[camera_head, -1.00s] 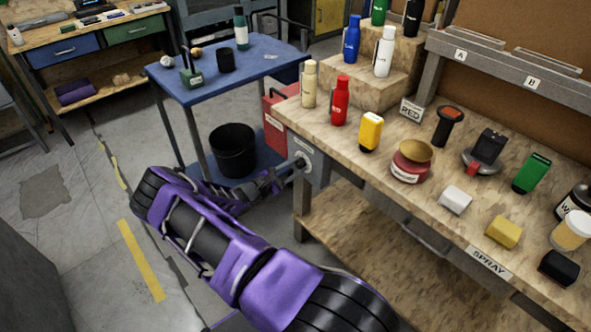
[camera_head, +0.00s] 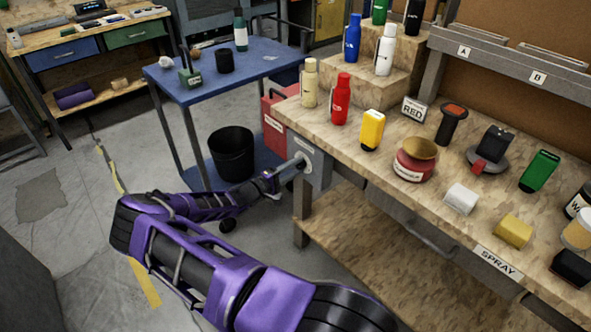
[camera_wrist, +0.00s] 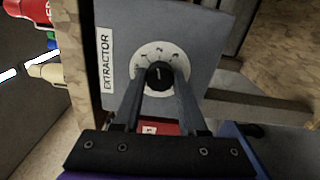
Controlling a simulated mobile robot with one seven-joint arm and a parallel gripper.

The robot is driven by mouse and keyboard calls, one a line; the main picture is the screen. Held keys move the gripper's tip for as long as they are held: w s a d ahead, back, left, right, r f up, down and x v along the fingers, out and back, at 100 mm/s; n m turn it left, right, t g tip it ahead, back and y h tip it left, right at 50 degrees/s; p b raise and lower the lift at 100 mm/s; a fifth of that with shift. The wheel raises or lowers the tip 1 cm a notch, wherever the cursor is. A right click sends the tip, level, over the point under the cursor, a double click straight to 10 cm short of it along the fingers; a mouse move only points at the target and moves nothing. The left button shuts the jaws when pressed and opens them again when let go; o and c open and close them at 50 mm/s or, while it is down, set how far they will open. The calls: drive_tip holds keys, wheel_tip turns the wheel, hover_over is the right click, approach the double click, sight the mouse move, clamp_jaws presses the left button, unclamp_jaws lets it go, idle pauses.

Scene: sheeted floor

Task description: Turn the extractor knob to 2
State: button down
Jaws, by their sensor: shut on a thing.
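The extractor box (camera_wrist: 202,30) is a grey panel with a vertical EXTRACTOR label (camera_wrist: 106,64), on the end of the workbench; in the head view the box (camera_head: 312,168) shows at the bench's left end. The black knob (camera_wrist: 159,75) sits in the middle of a white dial (camera_wrist: 146,55) with numbers around its upper rim. My gripper (camera_wrist: 160,82) has its two fingers on either side of the knob and is shut on it. The white pointer mark on the knob points about straight up in the wrist view. The small dial numbers are hard to read.
The wooden workbench (camera_head: 345,140) carries bottles, cans and blocks above and right of my arm. A blue cart (camera_head: 262,62) with a black bin (camera_head: 232,153) stands behind. A red box (camera_head: 276,122) sits close beside the extractor box.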

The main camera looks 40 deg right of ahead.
drive_tip(key=shift+m, duration=0.6)
drive_tip(key=shift+c, duration=2.3)
unclamp_jaws()
drive_tip(key=shift+a, duration=0.15)
drive_tip(key=s+a, duration=0.1)
drive_tip(key=a, duration=1.6)
drive_tip(key=shift+s, duration=0.15)
drive_tip(key=shift+a, duration=0.1)
